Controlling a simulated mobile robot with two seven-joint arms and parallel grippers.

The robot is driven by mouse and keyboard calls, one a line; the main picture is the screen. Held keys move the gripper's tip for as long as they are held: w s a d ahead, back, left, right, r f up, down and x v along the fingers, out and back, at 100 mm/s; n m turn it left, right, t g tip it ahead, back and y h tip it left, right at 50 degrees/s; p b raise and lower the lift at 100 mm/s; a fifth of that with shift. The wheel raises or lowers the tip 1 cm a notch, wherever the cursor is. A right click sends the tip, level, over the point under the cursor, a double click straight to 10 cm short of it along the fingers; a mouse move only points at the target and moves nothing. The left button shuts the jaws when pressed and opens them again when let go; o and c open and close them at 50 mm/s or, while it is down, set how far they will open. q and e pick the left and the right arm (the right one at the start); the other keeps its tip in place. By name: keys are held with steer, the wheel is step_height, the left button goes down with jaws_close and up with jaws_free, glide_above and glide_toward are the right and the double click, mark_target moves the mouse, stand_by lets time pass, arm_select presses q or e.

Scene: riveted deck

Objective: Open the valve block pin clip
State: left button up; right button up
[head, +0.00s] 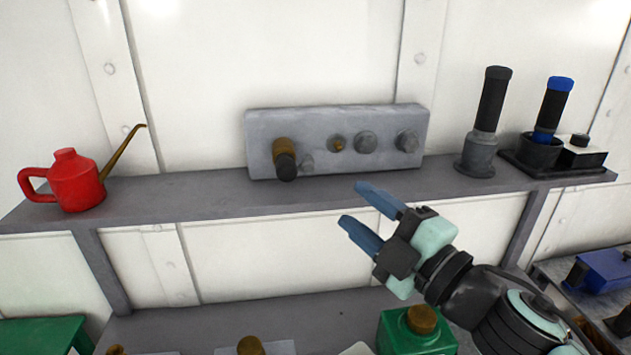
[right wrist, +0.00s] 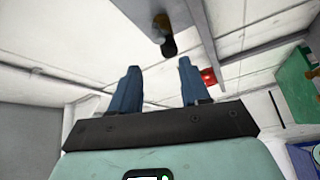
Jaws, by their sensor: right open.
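The grey valve block (head: 318,125) stands on the upper shelf against the wall. A brass fitting (head: 284,146) with a black end (head: 286,168) sticks out at its left; I cannot tell for sure whether this is the pin clip. Several round fittings, one with a brass centre (head: 338,144), sit to its right. My right gripper (head: 354,206) is open and empty, in front of the shelf and below right of the block, apart from it. In the right wrist view, the black end (right wrist: 169,48) shows beyond the blue fingers (right wrist: 158,68). My left gripper is not in view.
A red oil can (head: 77,182) stands left on the shelf (head: 205,200). A grey stand with a black handle (head: 491,100) and a blue-topped handle (head: 552,105) stand right. Below are a green container (head: 400,336) and a blue item (head: 603,270). The shelf before the block is clear.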

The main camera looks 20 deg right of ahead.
mark_target(311, 169)
steer(key=b+x, duration=0.1)
steer(key=x, duration=0.9)
steer(key=shift+d, duration=0.1)
jaws_close()
